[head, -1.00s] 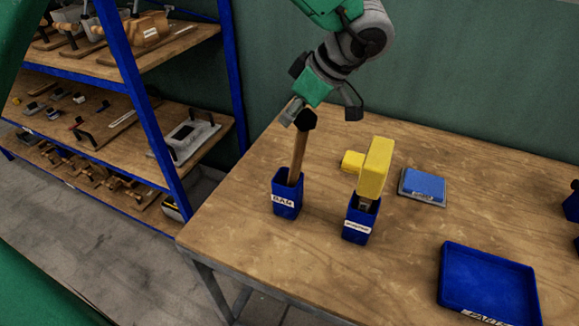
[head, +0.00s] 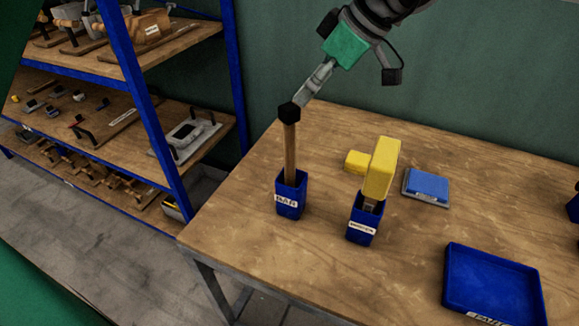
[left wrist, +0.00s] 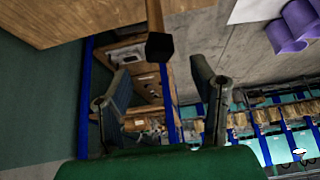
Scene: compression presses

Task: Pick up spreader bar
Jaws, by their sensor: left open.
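The spreader bar (head: 290,150) is a wooden stick with a black cap. It stands nearly upright in a blue holder (head: 291,196) labelled BAR on the wooden table. My left gripper (head: 348,88) is open and empty, above and to the right of the bar's cap in the head view. One fingertip appears close to the cap; I cannot tell whether they touch. In the left wrist view the black cap (left wrist: 159,46) shows at the top middle, just past the gap between my open fingers (left wrist: 160,70). The bar's lower end is hidden inside the holder. My right gripper is not clearly visible.
A second blue holder (head: 362,231) with a yellow-handled tool (head: 382,168) stands right of the bar. A yellow block (head: 357,160), a blue pad (head: 426,186) and a blue tray (head: 495,275) are on the table (head: 330,275). Shelves (head: 175,100) stand at left.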

